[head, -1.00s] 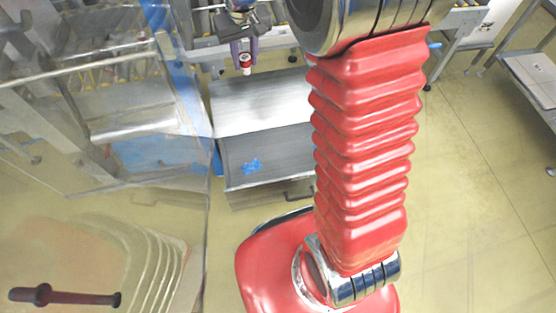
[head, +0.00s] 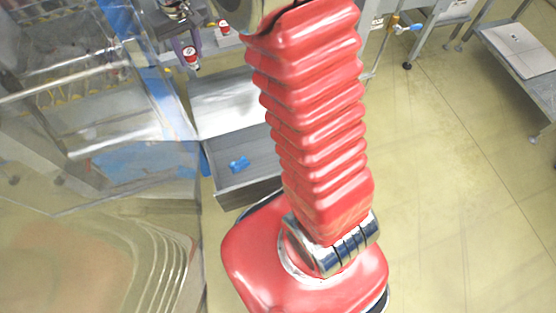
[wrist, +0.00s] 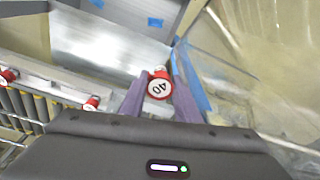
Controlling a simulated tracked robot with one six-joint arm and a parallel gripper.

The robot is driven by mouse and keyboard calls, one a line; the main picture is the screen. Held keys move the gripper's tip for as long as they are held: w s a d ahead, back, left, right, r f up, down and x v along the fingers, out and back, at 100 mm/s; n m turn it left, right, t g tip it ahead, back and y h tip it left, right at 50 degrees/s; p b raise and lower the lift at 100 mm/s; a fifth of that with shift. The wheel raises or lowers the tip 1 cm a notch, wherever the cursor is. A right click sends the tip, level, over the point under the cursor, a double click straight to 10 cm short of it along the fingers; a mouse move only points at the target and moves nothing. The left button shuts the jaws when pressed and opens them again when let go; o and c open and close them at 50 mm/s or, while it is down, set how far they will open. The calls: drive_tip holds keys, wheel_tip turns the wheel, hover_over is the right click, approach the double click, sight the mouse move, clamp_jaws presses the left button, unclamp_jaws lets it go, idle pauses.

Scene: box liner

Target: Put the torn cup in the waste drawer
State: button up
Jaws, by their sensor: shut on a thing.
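My gripper (wrist: 161,82) has purple fingers and is shut on a small red cup with a round white face marked 40 (wrist: 158,87). In the head view my gripper (head: 186,44) holds the cup (head: 190,54) upper left, towards the far side of the silver worktop. No tear on the cup can be made out. An open grey drawer (head: 258,186) is on the near side of the worktop, with a blue piece (head: 238,164) inside. The drawer is at the top of the wrist view (wrist: 178,14). The cup is apart from the drawer.
The bare silver worktop (head: 225,103) lies between the cup and the drawer. Another red cup (head: 223,27) is at the back; the wrist view shows red cups at left (wrist: 8,76) and (wrist: 91,103). Clear panels stand left. Floor (head: 450,170) is open at right.

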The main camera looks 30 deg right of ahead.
drive_tip(key=shift+a, duration=0.1)
drive_tip(key=w+d+f+n, duration=0.1)
drive_tip(key=d+f+n, duration=0.25)
drive_tip(key=f, duration=0.75)
drive_tip(key=w+d+f+n+y, duration=0.15)
drive_tip(key=d+f, duration=0.35)
drive_tip(key=f, duration=0.5)
drive_tip(key=w+d+f+n+h, duration=0.1)
drive_tip(key=d+f+n, duration=0.25)
drive_tip(key=f, duration=0.75)
drive_tip(key=s+d+f+n, duration=0.2)
drive_tip(key=s+f, duration=0.3)
drive_tip(key=f, duration=0.5)
drive_tip(key=s+d+f+n+g+y, duration=0.1)
drive_tip(key=s+d+f, duration=0.3)
drive_tip(key=f, duration=0.6)
drive_tip(key=s+d+f+n, duration=0.3)
drive_tip(key=s+f, duration=0.5)
drive_tip(key=f, duration=0.3)
drive_tip(key=shift+d, duration=0.2)
drive_tip(key=shift+n, duration=0.25)
drive_tip(key=shift+f, duration=0.1)
